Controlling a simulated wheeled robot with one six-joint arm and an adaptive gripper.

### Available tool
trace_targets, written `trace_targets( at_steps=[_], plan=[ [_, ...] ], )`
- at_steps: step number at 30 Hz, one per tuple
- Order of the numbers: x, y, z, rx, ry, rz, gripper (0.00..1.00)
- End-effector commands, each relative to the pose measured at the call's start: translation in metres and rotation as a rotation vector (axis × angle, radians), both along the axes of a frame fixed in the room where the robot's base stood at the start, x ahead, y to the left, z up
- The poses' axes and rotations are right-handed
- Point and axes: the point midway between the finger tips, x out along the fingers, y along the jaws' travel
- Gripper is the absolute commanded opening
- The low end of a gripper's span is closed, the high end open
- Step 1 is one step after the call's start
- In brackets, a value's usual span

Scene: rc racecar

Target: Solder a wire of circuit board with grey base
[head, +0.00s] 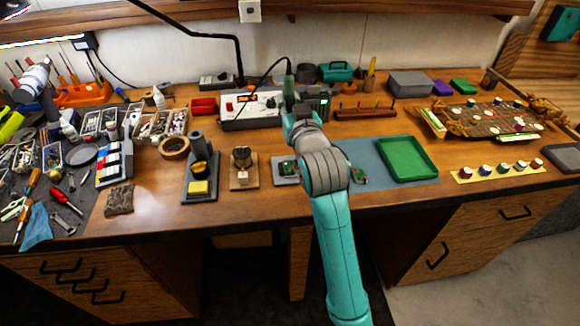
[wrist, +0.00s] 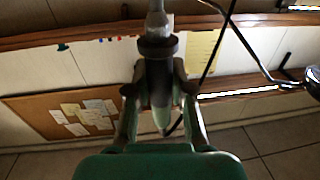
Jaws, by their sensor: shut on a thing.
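My gripper (wrist: 158,92) is shut on the soldering iron (wrist: 157,55), which stands between the two fingers in the wrist view. In the head view the iron's dark green handle (head: 289,88) rises upright above my wrist, with its black cord leading left to the soldering station (head: 252,110). A grey base (head: 284,179) with a small green circuit board (head: 287,168) sits on the bench just left of my arm, partly hidden by it.
An iron stand with a yellow sponge (head: 199,187) and a small wooden-based holder (head: 243,173) stand left of the grey base. A blue mat (head: 368,155) and green tray (head: 408,158) lie right. Another small green piece (head: 360,177) lies on the mat. The bench's left end is cluttered.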

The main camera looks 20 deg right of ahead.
Motion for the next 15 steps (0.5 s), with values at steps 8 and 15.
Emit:
trace_targets(
  at_steps=[8, 15],
  plan=[
    [-0.001, 0.000, -0.001, 0.000, 0.000, 0.000, 0.00],
    [-0.006, -0.001, -0.017, 0.000, 0.002, 0.000, 0.00]
  ],
)
